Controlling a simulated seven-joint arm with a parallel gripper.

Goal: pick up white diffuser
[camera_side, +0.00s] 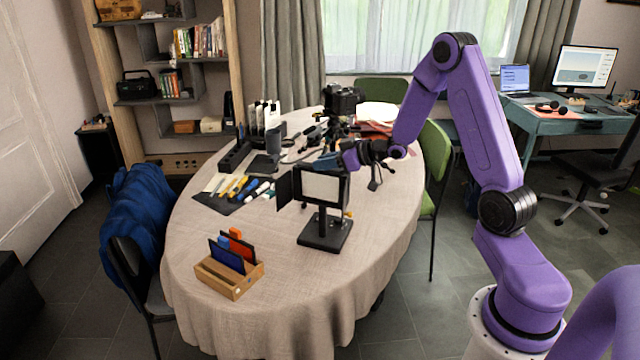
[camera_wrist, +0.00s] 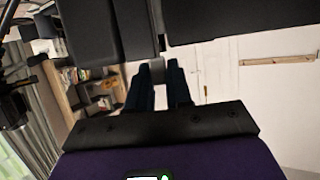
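A pale white panel, which looks like the white diffuser (camera_side: 325,188), sits in the dark frame of a lamp (camera_side: 324,232) on a short stand at the table's front middle. My gripper (camera_side: 350,158) is at the frame's upper right corner, partly hidden behind it. In the wrist view the two dark blue fingers (camera_wrist: 160,78) point at the dark lamp housing (camera_wrist: 205,18). A small grey tab (camera_wrist: 157,68) shows between the fingertips, with a narrow gap below it. I cannot tell whether the fingers press on the tab.
A wooden holder (camera_side: 229,278) with blue, red and dark cards stands front left. Markers (camera_side: 240,187) lie on a dark mat left of the lamp. Cameras and other gear crowd the table's back. The right front of the table is clear. A dark flap (camera_side: 284,189) sticks out left of the lamp.

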